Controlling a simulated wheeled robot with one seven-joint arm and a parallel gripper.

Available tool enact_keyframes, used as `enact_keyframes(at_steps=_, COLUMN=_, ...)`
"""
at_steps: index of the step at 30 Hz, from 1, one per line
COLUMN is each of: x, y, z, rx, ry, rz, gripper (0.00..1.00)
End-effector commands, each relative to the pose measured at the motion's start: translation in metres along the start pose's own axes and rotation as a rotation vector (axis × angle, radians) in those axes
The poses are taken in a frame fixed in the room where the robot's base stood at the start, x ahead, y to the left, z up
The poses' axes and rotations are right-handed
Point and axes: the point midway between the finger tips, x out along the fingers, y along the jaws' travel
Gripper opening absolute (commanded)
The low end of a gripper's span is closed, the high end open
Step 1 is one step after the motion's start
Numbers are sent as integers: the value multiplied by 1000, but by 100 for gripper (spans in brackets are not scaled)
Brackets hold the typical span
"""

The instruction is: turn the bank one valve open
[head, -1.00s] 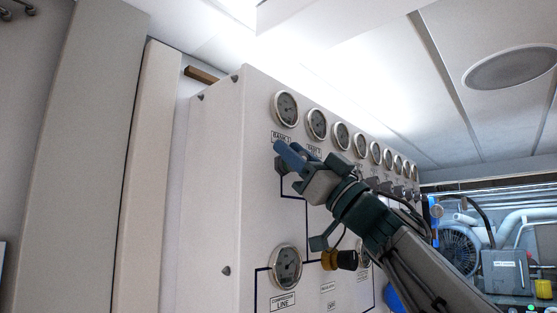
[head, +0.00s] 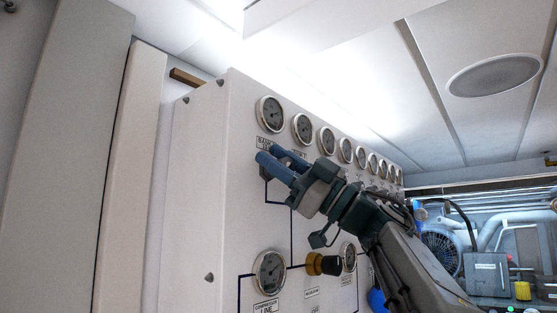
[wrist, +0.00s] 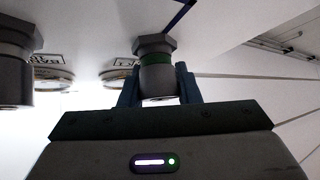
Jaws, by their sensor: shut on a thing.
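The bank one valve is a grey knob (wrist: 158,80) with a green ring and a hex collar, in the middle of the wrist view. My gripper (wrist: 158,88) has one blue finger on each side of this knob and is shut on it. In the head view my gripper (head: 268,158) reaches the panel just below the bank 1 label (head: 268,142) and its gauge (head: 270,114). There the valve is mostly hidden by the fingers.
The white panel (head: 215,200) carries a row of gauges receding to the right. A neighbouring valve (wrist: 15,70) stands at the left of the wrist view. A black and brass knob (head: 323,264) and the compressor line gauge (head: 270,272) are below my arm.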

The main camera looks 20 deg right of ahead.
Motion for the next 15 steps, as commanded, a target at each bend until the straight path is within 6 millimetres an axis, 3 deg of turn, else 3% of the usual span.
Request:
enact_keyframes(at_steps=4, x=0, y=0, z=0, rx=0, ry=-1, rz=1, gripper=7)
enact_keyframes(at_steps=5, x=0, y=0, z=0, rx=0, ry=-1, rz=1, gripper=38)
enact_keyframes(at_steps=6, x=0, y=0, z=0, rx=0, ry=-1, rz=1, gripper=49)
enact_keyframes(at_steps=15, x=-1, y=0, z=0, rx=0, ry=0, rz=1, gripper=51)
